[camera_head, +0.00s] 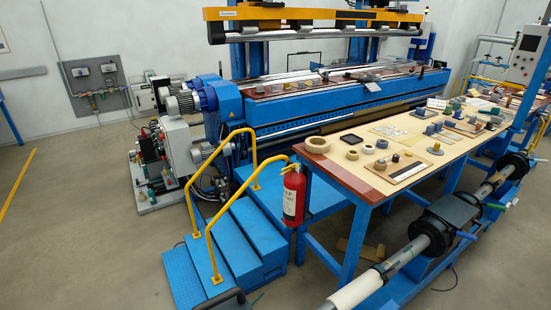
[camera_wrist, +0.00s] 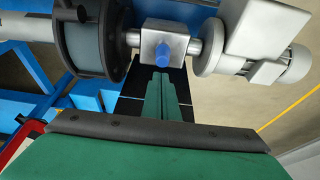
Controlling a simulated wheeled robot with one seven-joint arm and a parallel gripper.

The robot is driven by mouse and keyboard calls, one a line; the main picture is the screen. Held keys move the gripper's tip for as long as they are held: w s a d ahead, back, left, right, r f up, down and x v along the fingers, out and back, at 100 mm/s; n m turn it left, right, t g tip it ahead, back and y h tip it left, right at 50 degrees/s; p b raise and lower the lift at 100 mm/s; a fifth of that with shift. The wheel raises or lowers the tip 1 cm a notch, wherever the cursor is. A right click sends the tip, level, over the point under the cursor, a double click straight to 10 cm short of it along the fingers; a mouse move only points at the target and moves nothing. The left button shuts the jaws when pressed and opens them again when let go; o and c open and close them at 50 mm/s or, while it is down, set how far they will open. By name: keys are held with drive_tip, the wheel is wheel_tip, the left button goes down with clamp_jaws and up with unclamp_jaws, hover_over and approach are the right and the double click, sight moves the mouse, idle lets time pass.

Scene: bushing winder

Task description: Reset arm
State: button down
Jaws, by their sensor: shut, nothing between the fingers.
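In the wrist view my gripper (camera_wrist: 161,78) shows as two slim green fingers lying side by side, shut and empty. They point toward a silver block with a blue knob (camera_wrist: 163,53); I cannot tell the distance between them, but nothing is held. In the head view my gripper cannot be made out.
A blue winding machine (camera_head: 335,100) fills the back. A worktable (camera_head: 345,165) with rings and small parts stands at right, a red fire extinguisher (camera_head: 293,197) at its corner. Blue steps (camera_head: 245,238) with yellow rails stand in front. The floor at left (camera_head: 80,230) is clear.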

drive_tip(key=s+d+f+m+t, duration=0.25)
drive_tip(key=s+d+t, duration=0.35)
drive_tip(key=s+d, duration=0.6)
drive_tip(key=s+d+r+m+t+h, duration=0.1)
drive_tip(key=s+r+m+t, duration=0.3)
drive_tip(key=s+r, duration=1.1)
wheel_tip(320, 180, up, 4)
drive_tip(key=shift+s+d+t+h, duration=0.4)
drive_tip(key=shift+d+t, duration=0.15)
drive_tip(key=shift+t, duration=0.65)
drive_tip(key=shift+w, duration=0.1)
